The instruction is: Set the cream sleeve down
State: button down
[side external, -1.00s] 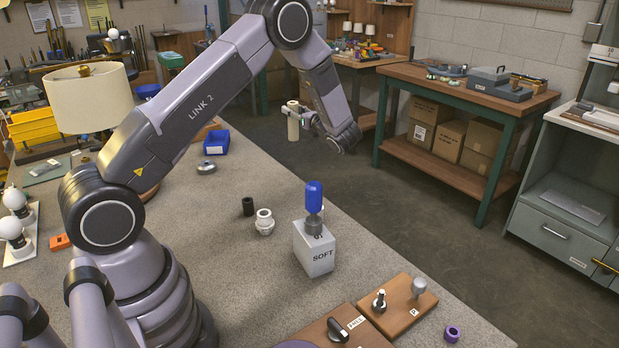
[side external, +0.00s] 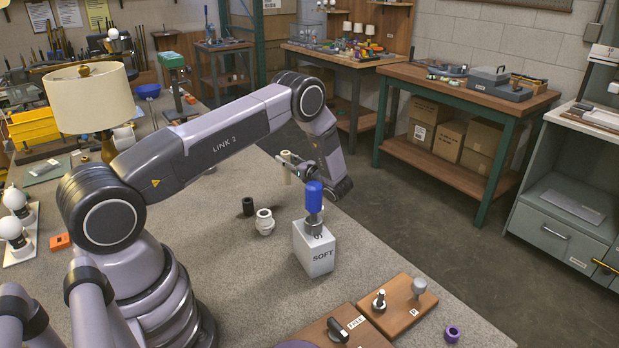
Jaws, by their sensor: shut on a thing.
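My gripper (side external: 286,158) is shut on the cream sleeve (side external: 287,174), a slim upright cylinder. The gripper's fingers cover its upper part. The sleeve is near the far right edge of the grey bench top (side external: 215,270), behind the blue-capped piece. I cannot tell whether its lower end touches the bench or hangs just above it.
A white block marked SOFT (side external: 314,252) holds a grey fitting with a blue top (side external: 314,197), close in front of my gripper. A white fitting (side external: 264,222) and a black sleeve (side external: 248,206) stand left of it. Wooden boards with knobs (side external: 398,306) lie at the front.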

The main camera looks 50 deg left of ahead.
aim_at(289, 181)
jog(key=shift+f, duration=2.9)
jog(key=shift+f, duration=0.55)
jog(key=c, duration=0.8)
grip_release()
